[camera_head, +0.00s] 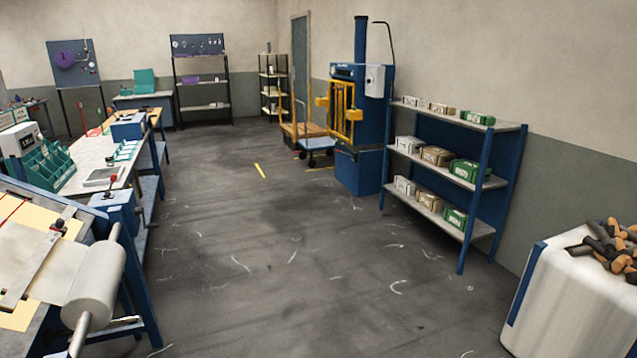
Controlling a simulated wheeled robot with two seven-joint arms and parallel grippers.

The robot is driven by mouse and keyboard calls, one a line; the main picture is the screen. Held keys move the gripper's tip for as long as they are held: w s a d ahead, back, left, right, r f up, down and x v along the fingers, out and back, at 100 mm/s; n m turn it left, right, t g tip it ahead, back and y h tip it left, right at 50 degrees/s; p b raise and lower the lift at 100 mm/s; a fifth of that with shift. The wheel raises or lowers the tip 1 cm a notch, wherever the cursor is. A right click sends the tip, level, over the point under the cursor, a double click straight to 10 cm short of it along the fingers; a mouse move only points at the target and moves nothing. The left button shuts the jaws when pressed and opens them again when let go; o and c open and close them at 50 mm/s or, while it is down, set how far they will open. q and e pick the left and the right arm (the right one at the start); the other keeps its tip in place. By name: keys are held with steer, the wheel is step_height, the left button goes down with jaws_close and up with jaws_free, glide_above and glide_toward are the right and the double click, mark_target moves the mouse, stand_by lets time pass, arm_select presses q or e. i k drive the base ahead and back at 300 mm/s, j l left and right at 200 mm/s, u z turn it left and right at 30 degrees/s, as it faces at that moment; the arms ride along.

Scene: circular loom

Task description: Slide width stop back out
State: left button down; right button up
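A bench machine at the lower left holds a pale roll (95,285) on a metal shaft (79,335), with a sheet running off it to the left. I cannot tell whether this bar is the width stop. The left part of the machine is cut off by the picture edge. Neither of my grippers shows in the head view.
A blue device with a red knob (114,200) and crank stands behind the roll. A workbench (95,150) runs farther back. Blue shelving (455,185) with boxes stands right, near a white bin (565,295) of dark and orange-brown pieces. The floor (270,260) between is clear.

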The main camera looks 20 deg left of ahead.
mark_target(58, 226)
steer(key=i+j+u, duration=0.2)
steer(key=i+u, duration=0.15)
steer(key=u, duration=0.15)
steer(key=i+u, duration=0.8)
steer(key=u, duration=0.15)
steer(key=i+l+u, duration=0.25)
steer(key=u, duration=0.25)
steer(key=i+l+u, duration=0.55)
steer(key=i+u, duration=0.15)
steer(key=u, duration=0.2)
steer(key=i+l+u, duration=0.2)
steer(key=u, duration=0.2)
steer(key=i+l+u, duration=0.25)
steer(key=u, duration=0.2)
steer(key=i+l+u, duration=0.1)
steer(key=l+u, duration=0.35)
steer(key=j, duration=0.1)
